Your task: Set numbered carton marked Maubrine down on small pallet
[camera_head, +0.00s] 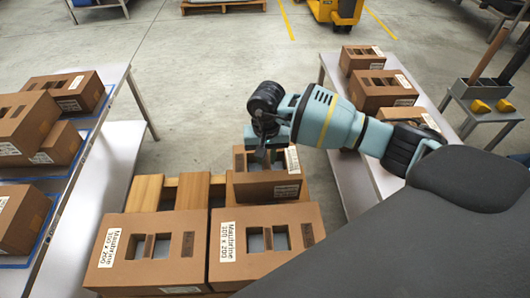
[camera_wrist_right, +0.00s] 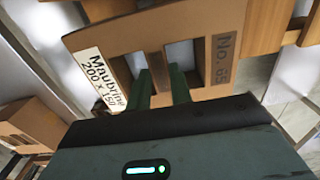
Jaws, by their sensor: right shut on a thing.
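My right gripper (camera_head: 266,145) is shut on a brown carton (camera_head: 250,189) with a white label and cut-out slots. In the right wrist view the gripper's green fingers (camera_wrist_right: 163,85) reach into the slots of this carton (camera_wrist_right: 140,35). Its label reads Maubrine 200 x 150, and a dark patch looks like No. 65. The carton is level, over the back right of the small wooden pallet (camera_head: 146,192), close behind another carton. I cannot tell whether it touches the slats. My left gripper is not in view.
Two larger Maubrine cartons (camera_head: 147,248) (camera_head: 266,240) fill the pallet's front. Bare slats show left of the held carton. A left table (camera_head: 112,160) and a right table (camera_head: 350,178) hold more cartons. A small stand (camera_head: 481,92) is at far right.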

